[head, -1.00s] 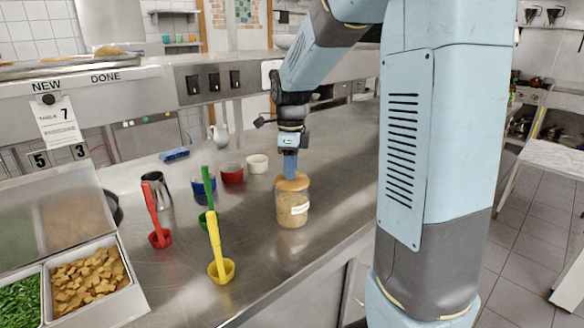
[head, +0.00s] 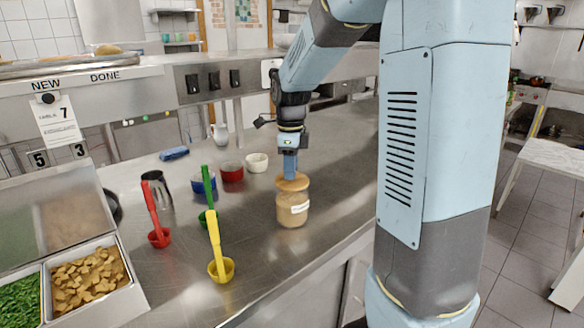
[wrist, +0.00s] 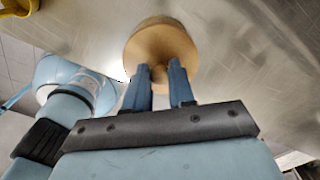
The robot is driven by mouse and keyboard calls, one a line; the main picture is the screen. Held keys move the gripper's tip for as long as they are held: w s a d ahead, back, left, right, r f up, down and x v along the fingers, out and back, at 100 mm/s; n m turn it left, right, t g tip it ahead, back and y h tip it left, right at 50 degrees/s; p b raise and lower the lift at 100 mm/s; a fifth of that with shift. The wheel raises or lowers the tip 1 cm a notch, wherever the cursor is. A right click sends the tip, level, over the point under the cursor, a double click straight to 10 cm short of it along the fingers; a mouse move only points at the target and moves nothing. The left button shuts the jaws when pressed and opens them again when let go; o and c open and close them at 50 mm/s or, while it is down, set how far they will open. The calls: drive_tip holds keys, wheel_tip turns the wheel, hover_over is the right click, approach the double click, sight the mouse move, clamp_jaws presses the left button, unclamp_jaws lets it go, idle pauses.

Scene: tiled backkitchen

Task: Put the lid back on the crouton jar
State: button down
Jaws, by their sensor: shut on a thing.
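The crouton jar (head: 293,212) stands upright on the steel counter, a clear jar with tan contents and a white label. The round wooden lid (head: 292,183) is right at the jar's mouth; from the head view I cannot tell whether it is seated or just above the rim. My gripper (head: 291,172) points down over the jar, with its blue fingers shut on the lid's knob.
Yellow (head: 221,270), red (head: 159,237) and green (head: 207,218) scoops stand left of the jar. Behind are a metal pitcher (head: 157,190), a blue cup (head: 202,184), a red cup (head: 231,173) and a white cup (head: 257,163). Counter right of the jar is clear.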

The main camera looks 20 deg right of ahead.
drive_tip(key=shift+c, duration=2)
unclamp_jaws()
drive_tip(key=shift+r, duration=0.15)
drive_tip(key=shift+r, duration=3.4)
drive_tip(key=shift+c, duration=0.3)
clamp_jaws()
drive_tip(key=shift+f, duration=3.05)
